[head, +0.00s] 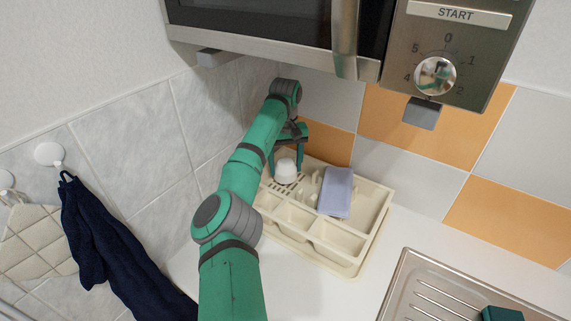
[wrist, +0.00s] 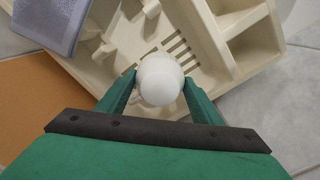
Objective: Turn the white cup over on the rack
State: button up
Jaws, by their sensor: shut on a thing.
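The white cup (head: 286,171) is at the back left part of the cream dish rack (head: 350,266). In the wrist view the cup (wrist: 160,80) sits between the two green fingers, in front of the rack's slotted floor. My gripper (head: 286,160) reaches down over the rack from behind and is shut on the cup; it also shows in the wrist view (wrist: 160,84). In the head view the cup looks wider at the top than a point, with a rounded, pale surface. I cannot tell whether it touches the rack floor.
A lilac cloth or sponge-like item (head: 336,192) stands in the rack, right of the cup. A microwave (head: 300,35) overhangs the back. A steel sink (head: 440,290) lies at right. A dark blue towel (head: 110,240) hangs at left. The rack's front compartments look empty.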

aim_at(286, 162)
jog(key=shift+f, duration=1.35)
jog(key=o, duration=1.3)
notch_tip(286, 162, up, 11)
jog(key=shift+f, duration=0.15)
